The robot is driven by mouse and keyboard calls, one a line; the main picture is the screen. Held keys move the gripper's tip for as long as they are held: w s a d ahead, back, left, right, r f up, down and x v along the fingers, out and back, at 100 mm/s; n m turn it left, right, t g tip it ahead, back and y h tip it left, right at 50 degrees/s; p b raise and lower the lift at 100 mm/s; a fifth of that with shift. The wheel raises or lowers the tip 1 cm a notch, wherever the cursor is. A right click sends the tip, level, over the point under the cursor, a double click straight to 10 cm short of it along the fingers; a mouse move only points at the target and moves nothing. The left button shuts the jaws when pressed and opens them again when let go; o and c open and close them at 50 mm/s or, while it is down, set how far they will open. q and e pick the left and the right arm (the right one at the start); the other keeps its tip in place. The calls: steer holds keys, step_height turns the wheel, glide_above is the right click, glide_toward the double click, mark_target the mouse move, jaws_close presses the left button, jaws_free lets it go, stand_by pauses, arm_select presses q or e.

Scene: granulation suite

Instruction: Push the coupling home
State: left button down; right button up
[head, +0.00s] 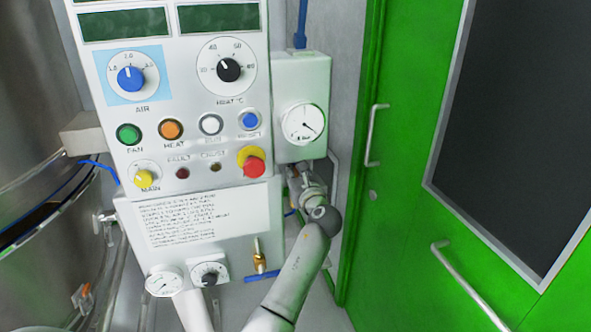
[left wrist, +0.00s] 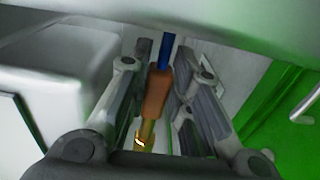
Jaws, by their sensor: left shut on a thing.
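The coupling shows in the left wrist view as an orange-brown sleeve (left wrist: 156,93) between the two grey fingers. A blue hose (left wrist: 166,50) runs from its upper end. A brass fitting (left wrist: 146,132) lies in line at its lower end; I cannot tell how closely they are seated. My left gripper (left wrist: 162,80) is shut on the coupling. In the head view my left gripper (head: 308,187) is below the white gauge box (head: 299,80), and my wrist hides the coupling. My right gripper is not in view.
A control panel (head: 190,100) with dials, buttons and a red emergency stop (head: 253,167) stands to the left of the gripper. A brass valve (head: 258,250) with a blue lever sits below it. A green door (head: 400,220) with handles is close on the right.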

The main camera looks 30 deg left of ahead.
arm_select(q)
step_height(320, 180, down, 4)
steer(key=shift+r+b, duration=0.2)
steer(key=shift+b, duration=0.4)
steer(key=shift+f, duration=0.4)
steer(key=c, duration=1.6)
jaws_free()
steer(key=shift+f, duration=0.1)
steer(key=v, duration=1.2)
